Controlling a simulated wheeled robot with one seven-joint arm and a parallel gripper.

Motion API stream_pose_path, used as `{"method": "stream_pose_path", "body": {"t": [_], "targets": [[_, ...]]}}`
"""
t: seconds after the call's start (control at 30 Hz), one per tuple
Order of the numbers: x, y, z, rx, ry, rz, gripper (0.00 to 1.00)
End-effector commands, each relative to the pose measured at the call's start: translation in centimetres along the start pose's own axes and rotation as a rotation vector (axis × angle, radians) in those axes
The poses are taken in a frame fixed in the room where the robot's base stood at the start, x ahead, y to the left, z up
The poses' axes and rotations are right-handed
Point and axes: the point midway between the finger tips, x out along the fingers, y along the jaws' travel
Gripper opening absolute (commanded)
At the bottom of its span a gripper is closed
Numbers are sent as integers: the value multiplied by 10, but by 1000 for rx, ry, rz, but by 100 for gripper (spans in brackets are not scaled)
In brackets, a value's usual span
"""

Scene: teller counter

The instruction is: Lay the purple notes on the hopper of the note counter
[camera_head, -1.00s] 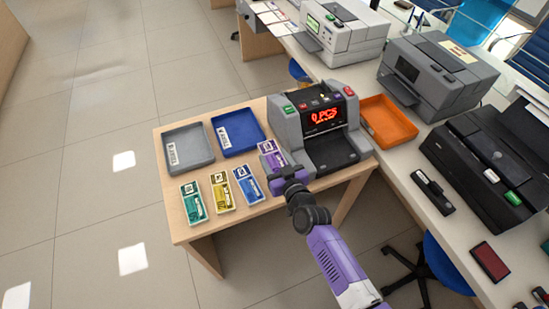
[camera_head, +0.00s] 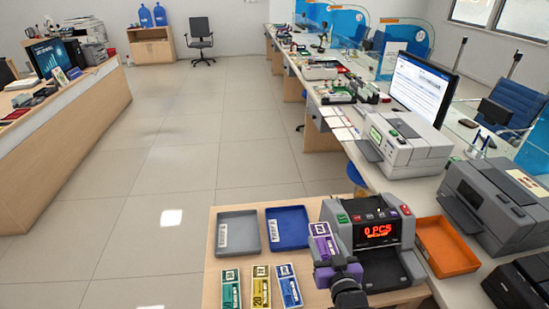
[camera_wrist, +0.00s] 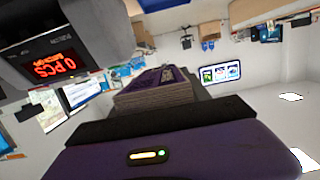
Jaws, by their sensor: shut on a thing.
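The bundle of purple notes (camera_head: 323,242) is held in my gripper (camera_head: 336,268), in front of the left side of the note counter in the head view. In the wrist view the purple notes (camera_wrist: 158,90) show as a thick stack at the dark jaws of my gripper (camera_wrist: 160,108). The grey note counter (camera_head: 372,228) stands on the small wooden table, its red display reading 0 PCS. It also shows at the upper left of the wrist view (camera_wrist: 75,38). My gripper covers part of its front, and I cannot tell whether the notes touch it.
Green (camera_head: 231,289), yellow (camera_head: 261,287) and blue (camera_head: 288,285) note bundles lie on the table (camera_head: 215,268). A grey tray (camera_head: 238,232) and a blue tray (camera_head: 287,227) lie behind them. An orange tray (camera_head: 447,246) sits right of the counter.

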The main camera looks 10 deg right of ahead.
Motion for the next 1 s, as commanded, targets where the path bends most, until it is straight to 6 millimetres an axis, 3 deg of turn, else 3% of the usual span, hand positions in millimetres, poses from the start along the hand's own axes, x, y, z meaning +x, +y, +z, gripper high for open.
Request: {"method": "stream_pose_path", "body": {"t": [0.1,0.2,0.33,0.6,0.7,0.83,1.0], "targets": [[-3,3,-12,0,4,7,4],[-19,4,3,3,-1,14,4],[-45,4,38,3,-4,18,4],[-115,0,133,1,-5,10,4],[-130,0,154,0,-2,7,4],[-139,-2,170,-1,2,2,4],[-141,-3,172,-2,3,-1,4]]}}
